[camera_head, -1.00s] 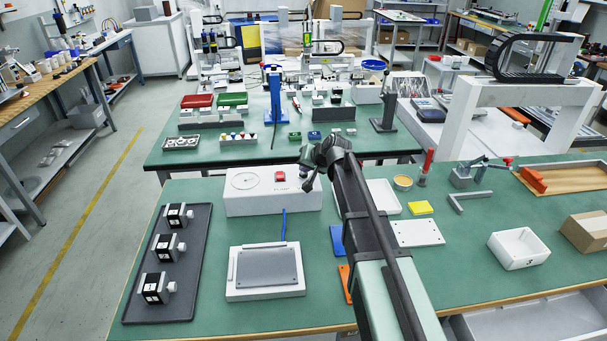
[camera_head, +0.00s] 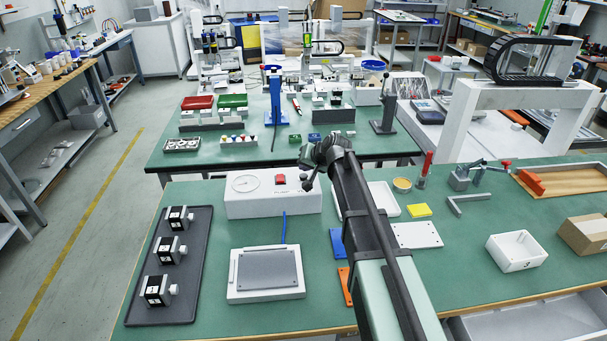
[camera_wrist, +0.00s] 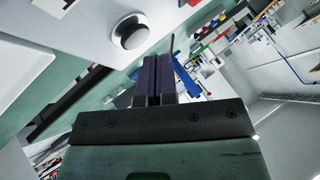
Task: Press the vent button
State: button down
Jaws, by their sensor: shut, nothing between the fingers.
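A white box (camera_head: 272,204) stands at the back of the near green bench in the head view. It has a round dial (camera_head: 245,183) and a red button (camera_head: 280,179) with small dark lettering below it, too small to read. My gripper is at the box's right end in the head view, mostly hidden by my arm. In the wrist view my gripper (camera_wrist: 152,62) is shut and empty. A black round knob with a silver collar (camera_wrist: 130,32) sits on a white surface left of the fingertips, apart from them. The red button is not visible there.
A grey-topped white plate (camera_head: 266,292) with a blue lead stands before the box. A dark tray (camera_head: 190,305) with several motor-like blocks lies left. A white tray (camera_head: 382,197), yellow block (camera_head: 418,210) and white bin (camera_head: 517,250) lie right.

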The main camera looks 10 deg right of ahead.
aim_at(305, 176)
notch_tip(305, 176, up, 5)
jog(key=p, duration=0.5)
jog(key=shift+r, duration=0.1)
dwell(0.6)
jog(key=shift+s+f, duration=0.15)
jog(key=shift+f, duration=0.1)
jog(key=s+n+g+h+p, duration=0.3)
jog(key=s+g, duration=0.5)
jog(key=s, duration=2.5)
jog(key=shift+a+h+p, duration=0.3)
jog(key=shift+h+p, duration=0.5)
jog(key=shift+p, duration=0.2)
jog(key=shift+w+f, duration=0.1)
